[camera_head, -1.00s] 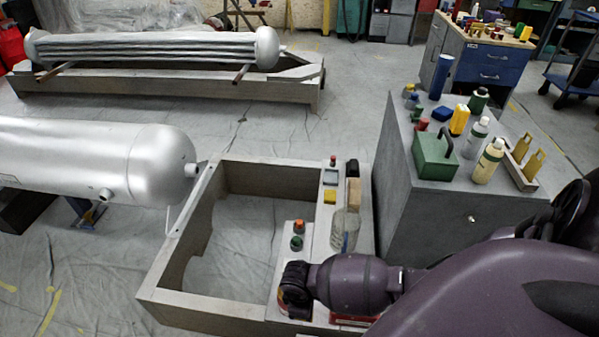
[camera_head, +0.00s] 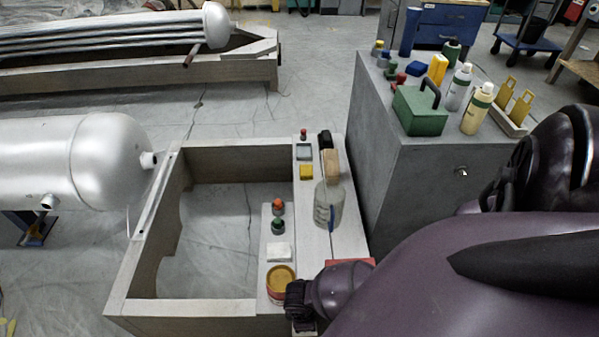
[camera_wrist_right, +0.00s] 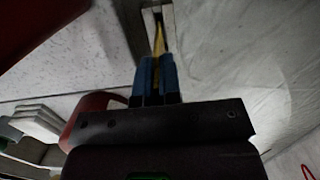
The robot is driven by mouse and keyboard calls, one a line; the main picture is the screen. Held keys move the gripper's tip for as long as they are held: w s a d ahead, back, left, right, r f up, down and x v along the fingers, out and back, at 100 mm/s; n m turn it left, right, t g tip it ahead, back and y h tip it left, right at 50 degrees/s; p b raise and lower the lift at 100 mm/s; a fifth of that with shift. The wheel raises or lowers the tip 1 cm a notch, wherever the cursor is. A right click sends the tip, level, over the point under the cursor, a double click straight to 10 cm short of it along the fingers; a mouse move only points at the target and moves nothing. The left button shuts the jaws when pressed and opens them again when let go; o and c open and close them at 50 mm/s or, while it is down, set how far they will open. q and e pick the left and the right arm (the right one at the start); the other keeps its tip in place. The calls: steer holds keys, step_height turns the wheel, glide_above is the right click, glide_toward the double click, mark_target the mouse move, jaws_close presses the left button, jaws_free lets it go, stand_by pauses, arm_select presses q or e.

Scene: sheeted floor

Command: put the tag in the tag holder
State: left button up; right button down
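In the right wrist view, my right gripper (camera_wrist_right: 157,62) has its two blue fingers close together on a thin yellow piece, which looks like the tag (camera_wrist_right: 158,38). The tag points away from the fingers toward a dark slot-like gap with a pale edge. I cannot tell whether it touches there. In the head view, my right wrist is low over the near right of the frame; the fingers and tag are hidden. A pale holder (camera_head: 507,124) with two upright yellow tags (camera_head: 513,100) stands on the grey cabinet, apart from my gripper. My left gripper is out of view.
A clear jar (camera_head: 328,205) stands on the frame's right ledge. A green toolbox (camera_head: 419,111) and bottles (camera_head: 476,108) crowd the grey cabinet (camera_head: 425,175).

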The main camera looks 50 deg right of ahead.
steer(key=shift+f, duration=0.45)
steer(key=shift+f+b, duration=0.3)
steer(key=shift+f, duration=0.05)
step_height(320, 180, down, 4)
steer(key=shift+s+r+b, duration=0.15)
steer(key=shift+r+b, duration=0.1)
steer(key=shift+b, duration=0.6)
steer(key=shift+w+r, duration=0.2)
steer(key=shift+w, duration=0.1)
steer(key=shift+s+f, duration=0.1)
steer(key=shift+f, duration=0.1)
steer(key=c, duration=1.6)
jaws_free()
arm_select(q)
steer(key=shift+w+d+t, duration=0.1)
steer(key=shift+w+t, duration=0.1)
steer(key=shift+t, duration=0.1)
arm_select(e)
steer(key=shift+r, duration=0.1)
